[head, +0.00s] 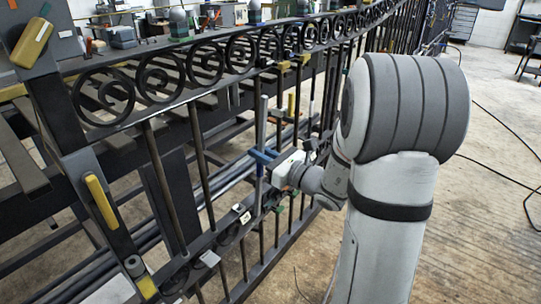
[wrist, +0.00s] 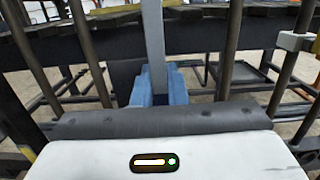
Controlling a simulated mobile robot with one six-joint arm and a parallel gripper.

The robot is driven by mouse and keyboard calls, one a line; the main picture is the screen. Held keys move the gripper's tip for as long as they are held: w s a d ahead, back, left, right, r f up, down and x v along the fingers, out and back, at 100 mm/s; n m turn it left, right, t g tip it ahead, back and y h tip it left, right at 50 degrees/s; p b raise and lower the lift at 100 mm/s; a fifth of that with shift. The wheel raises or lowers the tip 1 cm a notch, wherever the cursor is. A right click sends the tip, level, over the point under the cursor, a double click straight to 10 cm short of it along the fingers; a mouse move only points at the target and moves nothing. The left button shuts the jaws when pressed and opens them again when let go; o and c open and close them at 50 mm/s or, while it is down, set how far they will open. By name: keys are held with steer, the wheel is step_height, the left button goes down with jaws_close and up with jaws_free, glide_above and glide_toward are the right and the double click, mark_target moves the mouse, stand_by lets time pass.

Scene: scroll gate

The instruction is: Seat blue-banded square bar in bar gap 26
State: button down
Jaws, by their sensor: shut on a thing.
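My gripper (head: 264,157) is shut on an upright pale grey square bar (head: 262,118). In the wrist view the bar (wrist: 153,40) rises between two blue fingers (wrist: 158,88). I cannot make out a separate blue band on it. The dark scroll gate (head: 205,60) runs from the near left to the far right. The bar stands at a wide gap between dark upright bars, its top below the scroll row. Its lower end is near the lower rail (head: 222,240); whether it touches either rail cannot be told. Gap numbers are not readable.
Dark gate bars (wrist: 229,45) stand on both sides of the held bar in the wrist view. Yellow-handled clamps (head: 102,202) and small white tags (head: 210,258) sit on the gate. A dark bench lies behind. The floor (head: 490,210) at right is open, with cables.

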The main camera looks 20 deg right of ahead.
steer(key=x, duration=0.8)
steer(key=shift+f+b, duration=0.35)
steer(key=shift+f, duration=0.2)
steer(key=shift+w, duration=0.1)
stand_by(0.6)
steer(key=shift+f+b, duration=1)
steer(key=shift+f, duration=0.05)
stand_by(0.8)
steer(key=shift+w+a+f+g+h+p, duration=0.1)
steer(key=shift+w+a+g+h+p, duration=0.2)
steer(key=shift+w+a+p, duration=0.5)
stand_by(1.2)
steer(key=c, duration=1.4)
jaws_free()
steer(key=shift+o, duration=0.2)
steer(key=p+v, duration=0.1)
steer(key=v, duration=0.6)
steer(key=shift+s+d+p, duration=0.3)
steer(key=shift+p, duration=0.05)
